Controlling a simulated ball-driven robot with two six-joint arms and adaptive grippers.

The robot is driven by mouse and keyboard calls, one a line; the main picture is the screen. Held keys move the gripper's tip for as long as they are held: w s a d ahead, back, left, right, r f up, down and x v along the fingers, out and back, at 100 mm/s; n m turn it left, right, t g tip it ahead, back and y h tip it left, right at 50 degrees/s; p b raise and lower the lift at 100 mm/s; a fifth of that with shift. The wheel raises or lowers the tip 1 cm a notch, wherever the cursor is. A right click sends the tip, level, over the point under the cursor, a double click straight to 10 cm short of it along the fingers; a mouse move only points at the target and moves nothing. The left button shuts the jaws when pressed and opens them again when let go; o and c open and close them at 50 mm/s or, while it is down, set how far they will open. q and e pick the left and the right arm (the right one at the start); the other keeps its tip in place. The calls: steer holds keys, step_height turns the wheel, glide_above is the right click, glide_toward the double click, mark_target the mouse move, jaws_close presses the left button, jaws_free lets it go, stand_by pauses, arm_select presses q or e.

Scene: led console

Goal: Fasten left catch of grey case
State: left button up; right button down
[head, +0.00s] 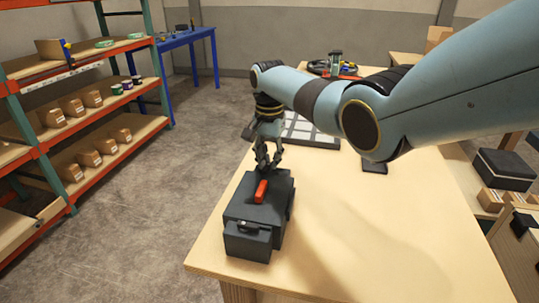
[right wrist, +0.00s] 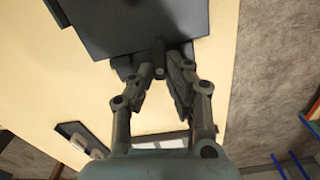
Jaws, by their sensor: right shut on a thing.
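The grey case (head: 238,207) lies on the wooden table near its left edge, with a red bar (head: 261,191) on top. A smaller dark block (head: 247,240) sits at its near end. My right gripper (head: 266,163) is at the far end of the case, pointing down. In the right wrist view, my right gripper (right wrist: 158,72) has its fingertips about a small dark piece (right wrist: 158,52), which looks like a catch at the edge of the case (right wrist: 120,22). The fingers hide part of it. Whether the catch is fastened cannot be told. My left gripper is not in view.
The wooden table (head: 350,255) is clear to the right of the case. A pale gridded panel (head: 305,130) and a small dark item (head: 374,165) lie beyond it. A shelf rack (head: 85,120) stands at the left, a blue table (head: 185,40) behind.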

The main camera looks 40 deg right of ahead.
mark_target(269, 163)
steer(key=shift+n+p, duration=0.35)
steer(key=shift+n, duration=0.75)
steer(key=shift+w, duration=0.1)
steer(key=c, duration=1.6)
jaws_free()
step_height(269, 163, up, 12)
steer(key=shift+r, duration=0.1)
